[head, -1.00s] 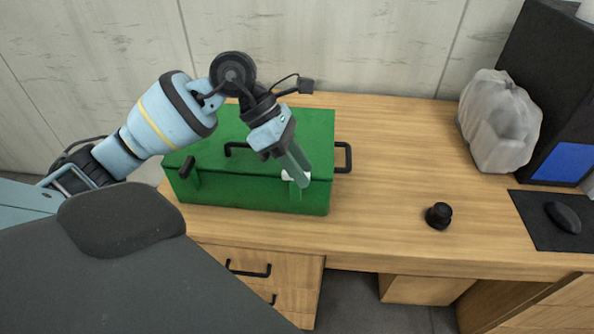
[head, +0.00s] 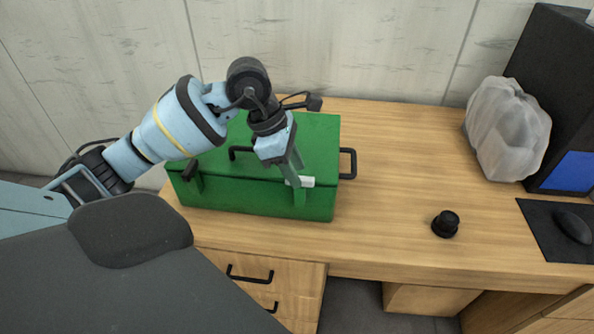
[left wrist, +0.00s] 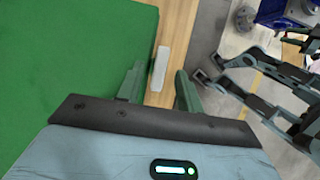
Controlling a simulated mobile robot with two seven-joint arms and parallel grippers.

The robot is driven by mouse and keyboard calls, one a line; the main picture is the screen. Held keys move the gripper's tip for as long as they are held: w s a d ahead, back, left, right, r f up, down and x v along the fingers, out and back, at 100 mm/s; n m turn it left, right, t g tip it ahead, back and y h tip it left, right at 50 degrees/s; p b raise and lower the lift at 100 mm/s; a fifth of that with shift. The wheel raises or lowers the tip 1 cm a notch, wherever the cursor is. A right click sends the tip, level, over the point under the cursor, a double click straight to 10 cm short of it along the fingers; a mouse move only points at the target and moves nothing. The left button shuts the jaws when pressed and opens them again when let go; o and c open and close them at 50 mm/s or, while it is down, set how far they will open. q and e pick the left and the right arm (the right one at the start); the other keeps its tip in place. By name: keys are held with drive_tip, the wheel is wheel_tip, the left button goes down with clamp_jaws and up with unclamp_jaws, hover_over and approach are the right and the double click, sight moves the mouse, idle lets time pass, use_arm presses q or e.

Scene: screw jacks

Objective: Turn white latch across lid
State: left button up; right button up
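The green box (head: 250,200) stands closed on the desk, its lid (head: 318,135) down. The white latch (head: 307,181) is at the right of the box's front, near the lid edge. It lies roughly level, along that edge rather than across it. My left gripper (head: 294,176) points down at it and hides part of it. In the left wrist view the white latch (left wrist: 158,68) shows between my two parted fingers, with gaps visible on both sides; contact deeper down cannot be told. My right gripper is not in view.
A dark latch (head: 190,168) sits at the box's front left. Black handles are on the lid (head: 236,153) and the right side (head: 348,163). A black knob-like object (head: 446,224), a plastic bag (head: 507,128) and a mouse (head: 572,224) are farther right. The desk between is clear.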

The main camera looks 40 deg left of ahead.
use_arm(q)
drive_tip(key=shift+w+d+f, duration=0.15)
drive_tip(key=shift+d+f, duration=0.1)
drive_tip(key=shift+f, duration=0.4)
clamp_jaws()
